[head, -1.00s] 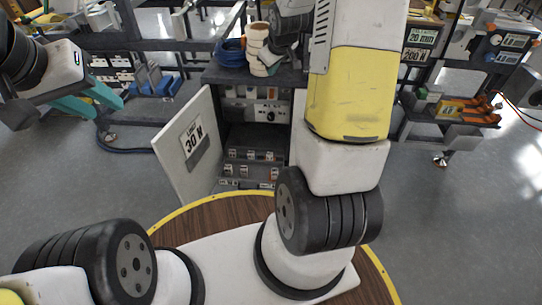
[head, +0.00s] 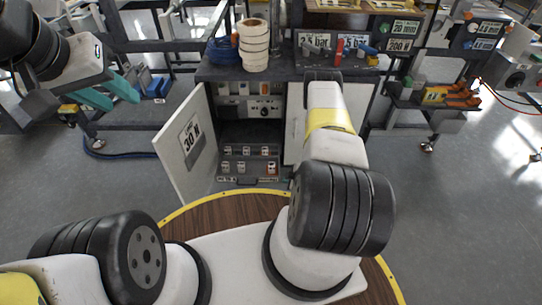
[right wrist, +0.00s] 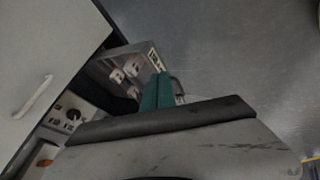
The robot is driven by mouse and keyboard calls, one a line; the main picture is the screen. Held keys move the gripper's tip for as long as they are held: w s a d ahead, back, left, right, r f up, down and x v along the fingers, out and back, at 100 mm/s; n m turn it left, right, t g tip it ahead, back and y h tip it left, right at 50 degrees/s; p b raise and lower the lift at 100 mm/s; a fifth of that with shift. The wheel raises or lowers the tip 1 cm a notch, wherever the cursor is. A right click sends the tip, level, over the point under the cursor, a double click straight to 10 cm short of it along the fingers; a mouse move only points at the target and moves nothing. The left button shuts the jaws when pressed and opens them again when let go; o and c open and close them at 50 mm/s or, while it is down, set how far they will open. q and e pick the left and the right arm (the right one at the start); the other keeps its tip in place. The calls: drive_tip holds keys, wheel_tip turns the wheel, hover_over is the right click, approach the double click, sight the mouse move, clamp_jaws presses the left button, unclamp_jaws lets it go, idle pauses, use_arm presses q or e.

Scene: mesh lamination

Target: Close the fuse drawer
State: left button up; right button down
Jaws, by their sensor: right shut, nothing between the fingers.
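The fuse drawer (head: 233,167) is pulled out low in the open grey cabinet under the workbench, with rows of small white fuses and an orange one. It also shows in the right wrist view (right wrist: 103,67), with a dark handle (right wrist: 179,88) on its front. My right gripper (right wrist: 158,88) is shut and empty, its teal fingers overlapping the drawer's front end beside the handle; I cannot tell whether they touch. In the head view my right arm hides that gripper. My left gripper (head: 117,97) is open and empty, off to the left.
The left cabinet door (head: 188,145), labelled 30 N, stands open left of the drawer. The right door is shut; its handle (right wrist: 33,97) shows in the right wrist view. A control panel (head: 250,108) sits above the drawer. Tape rolls (head: 254,45) stand on the bench.

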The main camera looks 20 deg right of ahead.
drive_tip(key=s+f, duration=0.1)
approach(274, 180)
wheel_tip(274, 180, down, 4)
drive_tip(key=w+a, duration=0.1)
drive_tip(key=a, duration=0.1)
drive_tip(key=shift+w+d+r, duration=0.1)
drive_tip(key=shift+w+d, duration=0.1)
drive_tip(key=shift+w, duration=0.25)
drive_tip(key=shift+w+d, duration=0.2)
drive_tip(key=shift+w, duration=0.25)
